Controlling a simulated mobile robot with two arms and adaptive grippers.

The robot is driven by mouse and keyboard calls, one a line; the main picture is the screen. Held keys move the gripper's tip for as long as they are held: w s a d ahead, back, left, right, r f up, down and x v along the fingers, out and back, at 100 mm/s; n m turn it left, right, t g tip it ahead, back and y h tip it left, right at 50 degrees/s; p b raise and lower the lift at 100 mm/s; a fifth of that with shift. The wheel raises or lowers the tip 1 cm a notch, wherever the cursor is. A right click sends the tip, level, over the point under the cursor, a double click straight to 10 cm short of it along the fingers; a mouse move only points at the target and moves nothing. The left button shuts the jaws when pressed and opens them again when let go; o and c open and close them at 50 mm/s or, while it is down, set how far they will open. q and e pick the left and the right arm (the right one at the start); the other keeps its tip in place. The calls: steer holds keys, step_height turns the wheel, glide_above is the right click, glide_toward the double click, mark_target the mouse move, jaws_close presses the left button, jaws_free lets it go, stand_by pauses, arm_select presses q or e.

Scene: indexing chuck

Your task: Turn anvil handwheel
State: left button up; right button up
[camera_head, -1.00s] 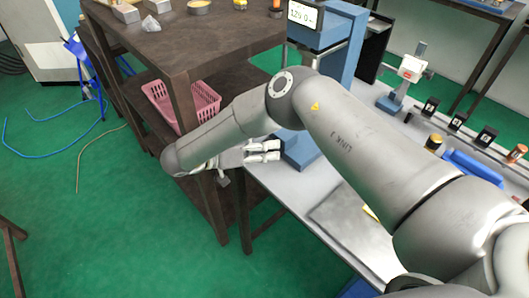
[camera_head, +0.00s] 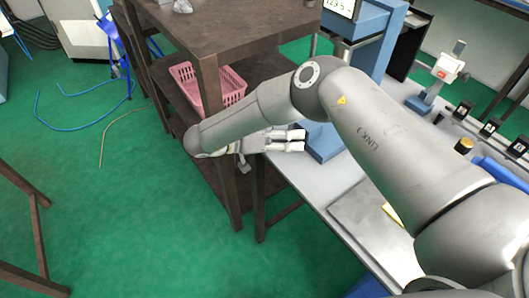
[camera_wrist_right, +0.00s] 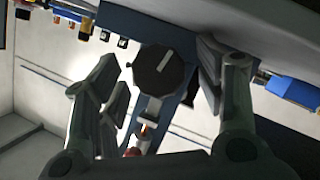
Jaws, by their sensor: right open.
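A dark, many-sided handwheel (camera_wrist_right: 160,72) with a pale bar mark on its face shows in the right wrist view. My right gripper (camera_wrist_right: 157,82) is open, with one finger on each side of the wheel. Gaps show between the fingers and the wheel, and I cannot tell how far off it is in depth. In the head view my right gripper (camera_head: 289,141) is beside the blue base of the machine (camera_head: 362,48), and its fingers point right. The handwheel cannot be made out there. My left gripper is not in view.
A brown shelf (camera_head: 235,38) holding a pink basket (camera_head: 207,85) stands left of the grey bench (camera_head: 290,172). A stand with a white and red part (camera_head: 448,68) and a blue object (camera_head: 500,172) are on the right.

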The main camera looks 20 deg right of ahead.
steer(key=shift+r+m+p, duration=0.15)
steer(key=shift+m+p, duration=0.15)
steer(key=shift+p, duration=0.25)
steer(key=m+t+p, duration=0.1)
steer(key=m+t+y+p, duration=0.1)
steer(key=p, duration=0.1)
steer(key=shift+s+d+r+m, duration=0.1)
steer(key=shift+s+r+m, duration=0.1)
steer(key=shift+m, duration=0.2)
steer(key=shift+a+y, duration=0.3)
steer(key=shift+a, duration=0.1)
steer(key=f+b+v, duration=0.1)
steer(key=b+v, duration=0.1)
steer(key=v, duration=0.8)
steer(key=s+a+f+m+g+y, duration=0.2)
steer(key=s+a+f+g+y, duration=0.6)
steer(key=s+a+f, duration=0.7)
steer(key=shift+s+a+f+m+y+b, duration=0.35)
steer(key=shift+s+a+y, duration=0.3)
steer(key=shift+a+y, duration=0.6)
